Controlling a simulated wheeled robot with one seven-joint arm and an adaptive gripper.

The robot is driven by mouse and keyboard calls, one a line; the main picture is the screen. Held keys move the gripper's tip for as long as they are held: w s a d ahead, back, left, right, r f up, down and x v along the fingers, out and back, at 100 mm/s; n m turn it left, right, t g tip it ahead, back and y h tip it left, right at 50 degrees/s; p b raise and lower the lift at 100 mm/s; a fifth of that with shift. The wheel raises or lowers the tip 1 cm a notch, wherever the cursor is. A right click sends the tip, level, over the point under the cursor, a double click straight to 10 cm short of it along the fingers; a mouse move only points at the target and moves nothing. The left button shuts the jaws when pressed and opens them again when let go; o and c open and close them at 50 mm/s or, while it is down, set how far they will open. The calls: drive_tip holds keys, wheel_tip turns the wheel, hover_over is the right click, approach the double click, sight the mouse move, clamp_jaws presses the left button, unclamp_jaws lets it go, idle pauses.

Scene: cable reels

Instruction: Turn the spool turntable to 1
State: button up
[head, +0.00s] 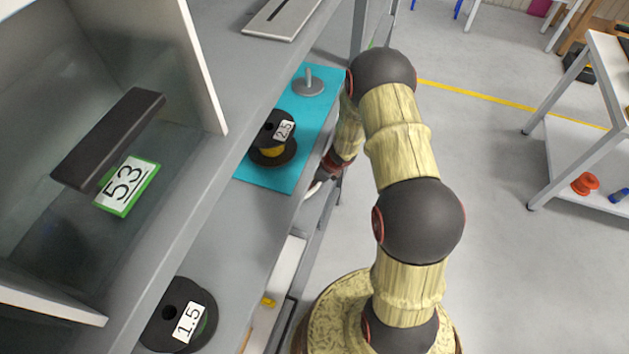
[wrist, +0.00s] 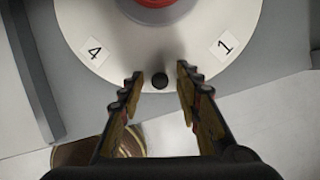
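In the wrist view the spool turntable (wrist: 125,45) is a pale round disc with a red part (wrist: 155,8) at its centre, cut off by the top edge. A label "4" (wrist: 95,48) is on its left side and a label "1" (wrist: 224,46) on its right. A small black knob (wrist: 160,82) sits near its rim, between the labels. My gripper (wrist: 160,71) is open, with one finger on each side of the knob and visible gaps between. In the head view my arm and the shelving hide the gripper and most of the turntable area.
In the head view a teal mat (head: 270,178) on the shelf holds a black reel marked "2.5" (head: 272,152) and a grey spindle (head: 308,84). A reel marked "1.5" (head: 175,318) is nearer. A card "53" (head: 127,186) is at left. Open floor (head: 490,140) lies right.

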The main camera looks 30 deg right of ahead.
drive_tip(key=v, duration=0.7)
drive_tip(key=shift+r, duration=0.2)
